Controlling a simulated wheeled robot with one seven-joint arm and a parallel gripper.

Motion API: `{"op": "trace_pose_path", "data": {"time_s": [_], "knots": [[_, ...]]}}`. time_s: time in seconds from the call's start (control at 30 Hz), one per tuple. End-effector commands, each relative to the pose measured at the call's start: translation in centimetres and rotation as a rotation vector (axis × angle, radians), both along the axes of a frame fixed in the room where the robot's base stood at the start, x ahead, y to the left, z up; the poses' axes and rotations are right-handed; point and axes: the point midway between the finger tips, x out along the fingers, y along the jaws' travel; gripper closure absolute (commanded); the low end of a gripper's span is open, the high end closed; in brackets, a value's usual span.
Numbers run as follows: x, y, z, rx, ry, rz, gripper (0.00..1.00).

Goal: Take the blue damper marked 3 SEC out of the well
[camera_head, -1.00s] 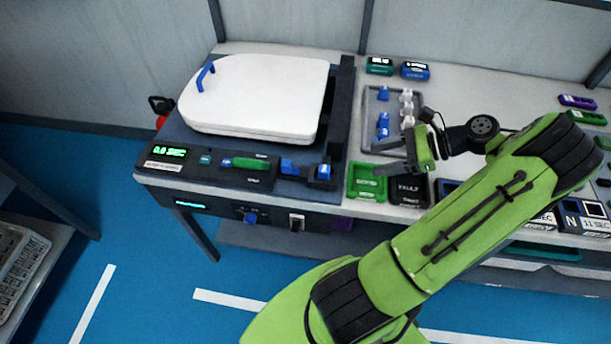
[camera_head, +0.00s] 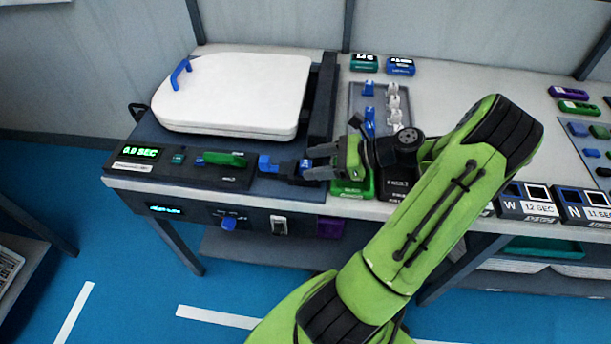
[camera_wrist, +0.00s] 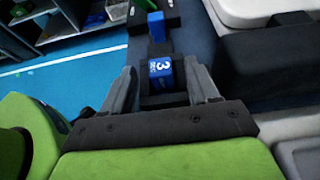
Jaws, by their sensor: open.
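The blue damper marked 3 SEC (camera_wrist: 161,68) stands in its dark well (camera_wrist: 160,99) in the wrist view, with a large "3" on its face. In the head view the damper (camera_head: 305,166) is at the right end of the black test unit's front strip, partly hidden by my fingers. My gripper (camera_head: 313,164) is open and lies level beside it, reaching left toward it. In the wrist view my gripper's two fingers (camera_wrist: 158,84) lie on either side of the damper, with gaps showing. I cannot tell how deep the fingers reach around it.
A white lid (camera_head: 235,92) with a blue handle lies on the test unit. Another blue piece (camera_head: 267,163) and a green lever (camera_head: 225,160) are left of the well. A dark upright bar (camera_head: 321,100) stands behind.

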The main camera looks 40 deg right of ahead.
Motion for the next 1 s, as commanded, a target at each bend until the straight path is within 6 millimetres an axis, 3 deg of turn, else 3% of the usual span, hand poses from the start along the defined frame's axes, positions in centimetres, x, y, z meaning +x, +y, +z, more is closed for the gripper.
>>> {"op": "trace_pose_path", "data": {"time_s": [0.03,0.3,0.7,1.0], "knots": [[0.54,0.48,-0.72,0.001,0.001,0.003,0.40],[1.10,0.86,-0.59,0.001,0.001,0.000,0.40],[1.07,0.83,-0.57,0.000,0.000,0.000,1.00],[1.08,0.80,-0.10,-0.001,-0.001,0.000,1.00]]}}
